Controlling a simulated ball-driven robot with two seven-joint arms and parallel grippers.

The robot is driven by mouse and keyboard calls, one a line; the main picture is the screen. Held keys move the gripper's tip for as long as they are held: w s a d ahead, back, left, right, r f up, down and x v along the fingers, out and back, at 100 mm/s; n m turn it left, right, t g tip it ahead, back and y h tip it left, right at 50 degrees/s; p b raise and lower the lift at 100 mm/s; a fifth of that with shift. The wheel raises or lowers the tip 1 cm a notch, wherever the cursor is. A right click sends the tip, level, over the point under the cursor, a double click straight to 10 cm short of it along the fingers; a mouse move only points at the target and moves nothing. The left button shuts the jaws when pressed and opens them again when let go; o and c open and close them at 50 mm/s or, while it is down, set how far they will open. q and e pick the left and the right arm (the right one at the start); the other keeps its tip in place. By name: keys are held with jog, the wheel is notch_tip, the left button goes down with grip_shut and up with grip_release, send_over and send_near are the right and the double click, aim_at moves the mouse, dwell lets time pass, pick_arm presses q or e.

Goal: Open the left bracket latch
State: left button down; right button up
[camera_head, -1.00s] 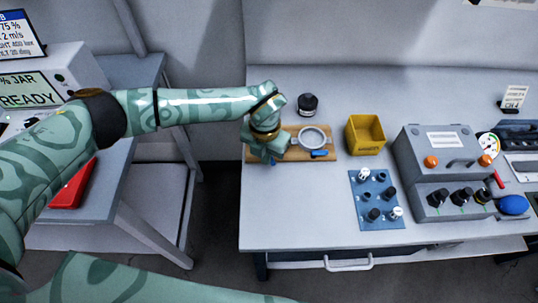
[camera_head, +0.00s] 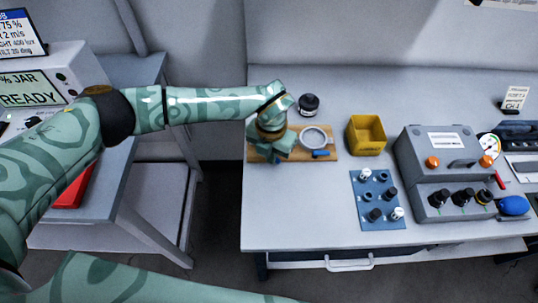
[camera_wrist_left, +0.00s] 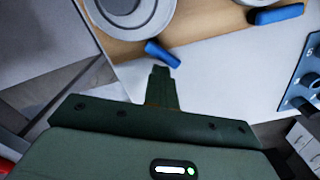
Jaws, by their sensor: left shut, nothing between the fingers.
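A wooden board (camera_head: 330,153) on the table holds a round grey bracket (camera_head: 314,138) with a blue latch (camera_head: 321,154) at its right part. My left gripper (camera_head: 278,157) is over the board's left part and hides most of the left bracket in the head view. In the left wrist view the left bracket's grey ring (camera_wrist_left: 128,14) lies at the top, with its blue latch lever (camera_wrist_left: 162,53) below it, angled. My left gripper's fingers (camera_wrist_left: 162,72) are shut and empty, their tips right at the lever; contact is unclear. The right latch also shows there (camera_wrist_left: 278,14).
A black round jar (camera_head: 308,104) stands behind the board. A yellow bin (camera_head: 366,136), a blue mat (camera_head: 376,212) with several small knobs and a grey control box (camera_head: 440,160) stand to the right. The table front (camera_head: 300,205) is clear.

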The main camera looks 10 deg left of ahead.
aim_at(280, 161)
pick_arm(q)
jog(key=shift+s+d+f, duration=0.45)
jog(key=shift+s+f, duration=0.1)
jog(key=shift+w+d, duration=0.15)
jog(key=shift+d, duration=0.1)
jog(key=shift+w+d, duration=0.3)
jog(key=shift+a+r, duration=0.2)
jog(key=shift+a, duration=0.05)
jog(key=shift+w, duration=0.1)
jog(key=shift+w+d+b, duration=0.4)
jog(key=shift+w+d, duration=0.05)
jog(key=shift+w, duration=0.15)
jog(key=shift+s+r+p, duration=0.2)
jog(key=shift+r+p, duration=1.15)
jog(key=shift+r, duration=0.2)
jog(key=shift+s+r+p, duration=0.15)
jog(key=shift+r+p, duration=1.15)
jog(key=shift+r, duration=0.25)
